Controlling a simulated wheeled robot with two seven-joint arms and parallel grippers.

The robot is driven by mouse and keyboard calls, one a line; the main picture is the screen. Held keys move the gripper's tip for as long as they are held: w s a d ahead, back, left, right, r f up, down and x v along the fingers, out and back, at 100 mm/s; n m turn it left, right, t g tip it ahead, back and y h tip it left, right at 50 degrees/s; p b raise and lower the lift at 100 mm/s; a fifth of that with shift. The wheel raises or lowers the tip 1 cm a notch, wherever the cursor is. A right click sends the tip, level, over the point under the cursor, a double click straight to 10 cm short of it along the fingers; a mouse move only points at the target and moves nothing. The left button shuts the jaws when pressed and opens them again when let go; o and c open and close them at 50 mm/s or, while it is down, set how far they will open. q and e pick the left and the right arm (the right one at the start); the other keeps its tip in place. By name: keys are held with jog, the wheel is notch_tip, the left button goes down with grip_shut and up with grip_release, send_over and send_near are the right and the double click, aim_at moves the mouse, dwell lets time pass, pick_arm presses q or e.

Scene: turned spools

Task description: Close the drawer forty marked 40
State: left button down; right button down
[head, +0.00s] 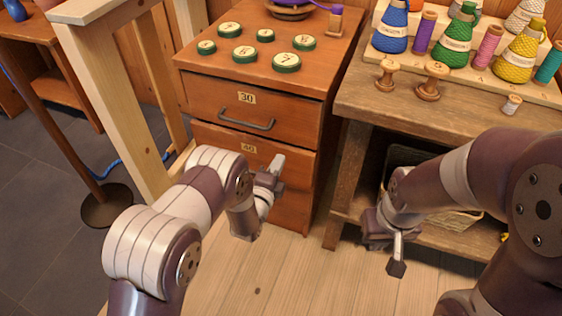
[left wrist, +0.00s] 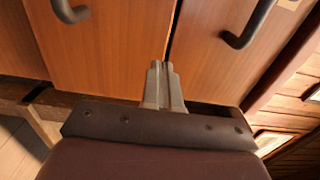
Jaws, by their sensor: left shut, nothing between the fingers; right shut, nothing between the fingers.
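In the left wrist view the shut fingers (left wrist: 158,70) point at the front of drawer 40 (left wrist: 110,50), beside the dark gap below drawer 30 (left wrist: 215,65). I cannot tell if they touch. My right gripper (head: 396,266) is shut and empty, low before the workbench.
The workbench (head: 350,100) right of the cabinet carries wooden spools and a rack of coloured thread cones (head: 457,40). A basket (head: 455,218) sits on its lower shelf. A pale wooden frame (head: 115,90) and a dark stand (head: 107,205) are at left. Green-rimmed numbered discs (head: 287,62) lie on the cabinet.

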pick_arm(q)
jog(key=shift+x, duration=1.25)
